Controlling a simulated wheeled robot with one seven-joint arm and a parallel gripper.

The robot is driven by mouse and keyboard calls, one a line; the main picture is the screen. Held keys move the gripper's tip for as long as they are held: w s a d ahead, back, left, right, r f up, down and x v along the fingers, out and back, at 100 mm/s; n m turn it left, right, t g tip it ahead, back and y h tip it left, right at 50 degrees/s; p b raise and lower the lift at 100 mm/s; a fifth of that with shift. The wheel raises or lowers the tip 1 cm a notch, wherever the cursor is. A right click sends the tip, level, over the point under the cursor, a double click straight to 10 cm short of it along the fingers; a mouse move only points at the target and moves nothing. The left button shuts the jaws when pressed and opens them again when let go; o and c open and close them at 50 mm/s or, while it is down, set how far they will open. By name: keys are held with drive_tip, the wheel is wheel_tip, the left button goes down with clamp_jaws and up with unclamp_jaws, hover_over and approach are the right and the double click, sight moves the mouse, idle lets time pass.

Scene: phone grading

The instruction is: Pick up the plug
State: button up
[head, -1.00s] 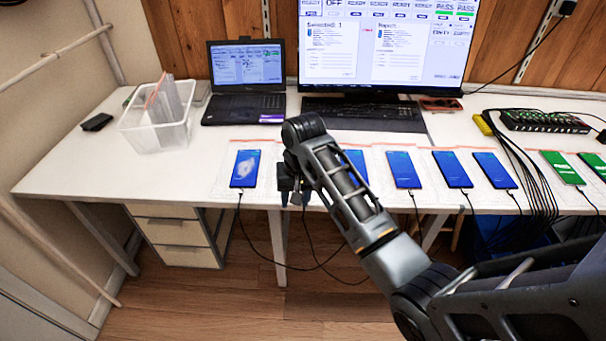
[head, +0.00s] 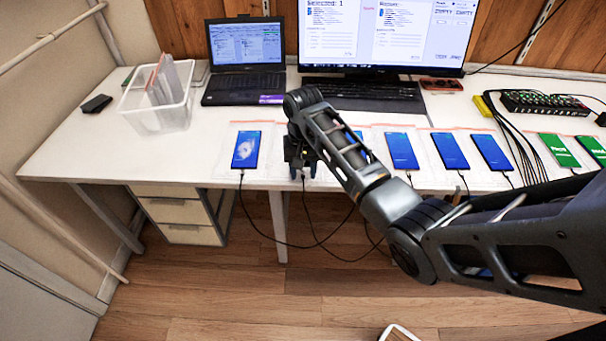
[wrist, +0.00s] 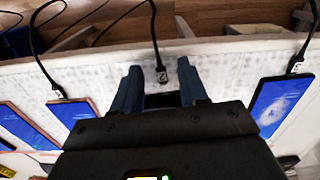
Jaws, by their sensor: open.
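The plug (wrist: 161,75) is a small dark connector with pale markings, lying on the white table near its edge in the wrist view. Its black cable (wrist: 154,30) runs away over the edge. My gripper (wrist: 161,84) is open, with one bluish finger on each side of the plug and a gap on both sides. In the head view my gripper (head: 302,172) is low at the table's front edge, between the leftmost phone and the arm-covered one. There the plug cannot be made out clearly.
Phones lie in a row, including the leftmost phone (head: 245,149) and a green-screen phone (head: 559,150); several have cables. Behind are a laptop (head: 245,55), keyboard (head: 362,95) and clear bin (head: 158,98). A black hub (head: 545,103) stands at right.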

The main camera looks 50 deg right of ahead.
drive_tip(key=shift+f, duration=0.45)
idle(0.5)
clamp_jaws()
